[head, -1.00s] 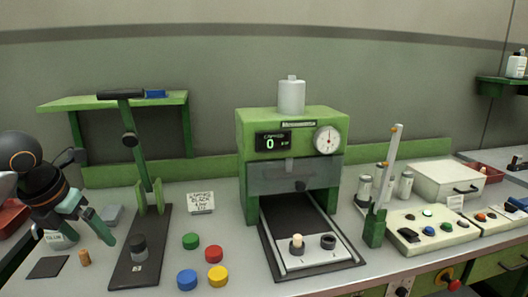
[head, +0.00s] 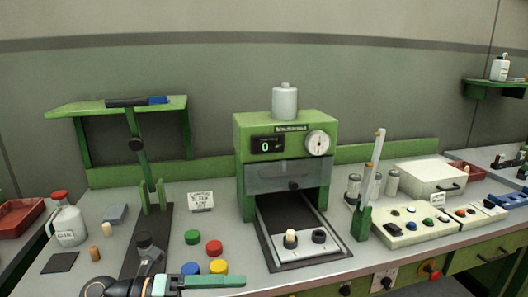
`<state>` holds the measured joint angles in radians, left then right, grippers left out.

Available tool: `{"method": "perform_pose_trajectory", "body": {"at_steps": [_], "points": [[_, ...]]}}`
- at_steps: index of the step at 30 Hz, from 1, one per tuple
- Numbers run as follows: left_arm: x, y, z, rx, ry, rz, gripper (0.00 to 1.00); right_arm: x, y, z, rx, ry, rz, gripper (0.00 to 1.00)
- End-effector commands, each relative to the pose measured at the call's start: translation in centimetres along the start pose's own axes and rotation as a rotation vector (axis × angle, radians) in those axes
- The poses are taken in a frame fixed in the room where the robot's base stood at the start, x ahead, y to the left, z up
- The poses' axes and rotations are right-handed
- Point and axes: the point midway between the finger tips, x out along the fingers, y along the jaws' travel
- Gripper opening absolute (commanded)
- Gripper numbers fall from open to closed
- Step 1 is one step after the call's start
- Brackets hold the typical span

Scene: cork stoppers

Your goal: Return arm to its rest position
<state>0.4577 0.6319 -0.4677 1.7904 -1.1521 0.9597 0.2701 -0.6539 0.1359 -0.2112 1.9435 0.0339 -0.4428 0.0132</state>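My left gripper (head: 205,282) lies low at the bottom edge of the head view, its arm entering at bottom left and its fingers pointing right. It passes in front of the blue cap (head: 190,268) and yellow cap (head: 218,267). The fingers are seen side-on, so their gap does not show; no held object is visible. A small cork stopper (head: 95,253) stands on the bench beside a dark square pad (head: 60,262). My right gripper is not in view.
A green press (head: 285,135) stands mid-bench, with a pale stopper (head: 290,237) on its tray. A green lever stand (head: 157,195) is left of it. A jug (head: 67,222) stands at far left, a control panel (head: 425,222) at right. Green (head: 192,237) and red (head: 214,247) caps lie between.

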Motion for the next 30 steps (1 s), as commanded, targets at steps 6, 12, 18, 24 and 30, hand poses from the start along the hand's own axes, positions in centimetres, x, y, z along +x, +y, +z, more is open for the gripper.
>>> {"method": "perform_pose_trajectory", "body": {"at_steps": [6, 12, 18, 24, 30], "points": [[-0.3, -0.1, 1.0, -0.461, -0.336, -0.389, 0.93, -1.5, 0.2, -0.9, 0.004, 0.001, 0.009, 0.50], [-4.1, 7.2, 0.9, -0.960, -0.735, -0.553, 0.93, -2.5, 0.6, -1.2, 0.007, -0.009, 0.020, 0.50], [-8.1, 18.3, -6.4, -1.505, -1.139, -0.529, 0.93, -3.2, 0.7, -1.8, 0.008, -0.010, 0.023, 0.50], [-9.6, 24.5, -15.9, -1.887, -1.376, -0.416, 0.93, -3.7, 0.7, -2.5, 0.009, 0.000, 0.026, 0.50], [-9.9, 26.2, -20.1, -2.031, -1.451, -0.356, 0.93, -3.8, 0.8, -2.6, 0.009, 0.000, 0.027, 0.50]]}}
